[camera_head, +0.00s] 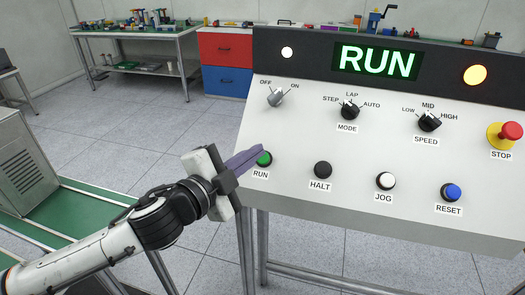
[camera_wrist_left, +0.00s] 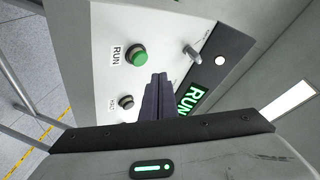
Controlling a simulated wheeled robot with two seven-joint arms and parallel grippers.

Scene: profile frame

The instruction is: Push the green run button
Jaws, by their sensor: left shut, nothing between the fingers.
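The green run button (camera_head: 264,158) sits at the lower left of the panel, above its RUN label. It also shows in the left wrist view (camera_wrist_left: 138,54), with its whole cap uncovered there. My left gripper (camera_head: 261,149) is shut and empty. In the head view its fingertips overlap the button's upper left edge. In the left wrist view the fingers (camera_wrist_left: 158,82) appear beside the button, and I cannot tell whether they touch it. The display (camera_head: 377,62) reads RUN in lit green letters. My right gripper is not in view.
The panel (camera_head: 330,215) also carries the black HALT button (camera_head: 323,170), white JOG button (camera_head: 385,181), blue RESET button (camera_head: 451,192) and red STOP button (camera_head: 505,134). An OFF/ON switch (camera_head: 275,97) stands above the run button. An amber lamp (camera_head: 474,75) is lit.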

